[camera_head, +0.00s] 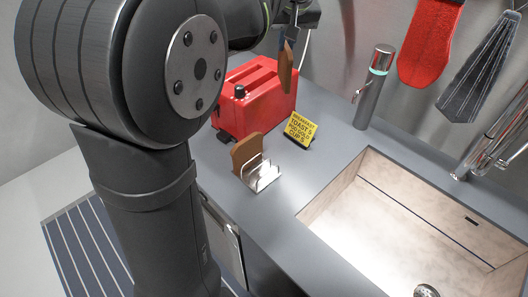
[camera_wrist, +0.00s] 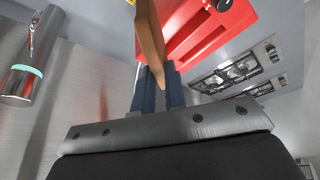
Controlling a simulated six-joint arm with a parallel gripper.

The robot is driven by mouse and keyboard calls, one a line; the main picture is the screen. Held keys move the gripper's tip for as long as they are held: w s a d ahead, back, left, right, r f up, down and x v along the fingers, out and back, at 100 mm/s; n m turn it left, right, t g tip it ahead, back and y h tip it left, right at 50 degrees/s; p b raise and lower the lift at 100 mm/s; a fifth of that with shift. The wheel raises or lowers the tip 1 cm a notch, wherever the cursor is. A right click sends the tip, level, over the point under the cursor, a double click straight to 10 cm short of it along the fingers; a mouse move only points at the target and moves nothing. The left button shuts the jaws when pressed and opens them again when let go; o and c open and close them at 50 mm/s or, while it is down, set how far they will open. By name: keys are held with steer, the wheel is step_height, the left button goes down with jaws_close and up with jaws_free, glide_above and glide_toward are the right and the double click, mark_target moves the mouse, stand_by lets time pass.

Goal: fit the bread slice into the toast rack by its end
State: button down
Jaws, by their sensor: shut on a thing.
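My gripper (camera_head: 287,42) is at the top of the head view, shut on a brown bread slice (camera_head: 286,70) that hangs below it, edge-on, in front of the red toaster. In the wrist view the blue fingers of my gripper (camera_wrist: 157,75) hold the slice (camera_wrist: 150,35). The silver wire toast rack (camera_head: 264,179) stands on the grey counter, below and left of the held slice and well apart from it. Another brown slice (camera_head: 246,150) stands upright at the rack's back left end.
The red toaster (camera_head: 258,100) stands behind the rack, and also shows in the wrist view (camera_wrist: 215,25). A yellow sign (camera_head: 300,129) is right of the rack. A grey cylinder (camera_head: 373,92) stands farther right. The sink (camera_head: 410,215) opens at front right. A red mitt (camera_head: 430,42) hangs above.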

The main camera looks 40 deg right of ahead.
steer(key=s+a+f+n+g+y, duration=0.2)
steer(key=s+a+f+n+y, duration=0.4)
steer(key=s+n, duration=0.5)
steer(key=s+a+f+n+g+y, duration=0.1)
steer(key=s+a+f+n+g, duration=0.15)
steer(key=s+a+n, duration=0.85)
steer(key=w+d+f+n, duration=0.2)
steer(key=w+f+n, duration=0.1)
steer(key=w+f, duration=0.9)
steer(key=shift+w+d+t, duration=0.35)
steer(key=shift+w+d, duration=0.05)
steer(key=shift+w, duration=0.85)
steer(key=c, duration=1.5)
jaws_free()
steer(key=v, duration=1.2)
steer(key=shift+d, duration=0.1)
